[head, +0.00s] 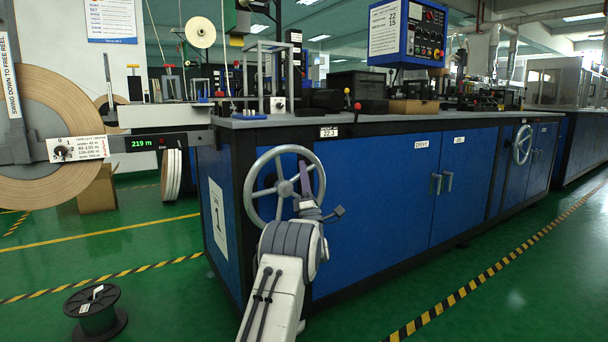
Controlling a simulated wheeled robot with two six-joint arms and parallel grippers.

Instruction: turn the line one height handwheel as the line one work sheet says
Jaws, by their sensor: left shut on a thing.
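The grey spoked handwheel (284,188) stands on the left end of the blue cabinet's front. My left gripper (306,180) is at the right side of this wheel, shut on it, and its fingers hide part of the rim there. A small height readout (329,131) above the wheel seems to show 22.3, though its small print is hard to read. A white sheet (384,28) on the blue control box shows the large figures 22 and 15; its smaller text is unreadable. My right gripper is not in view.
A second handwheel (522,144) is on the cabinet's far right. A plate with a 1 (218,217) is on the cabinet's left end. A large tape roll (50,150) and a 219 m display (141,144) are at left. A dark spool (97,312) stands on the green floor.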

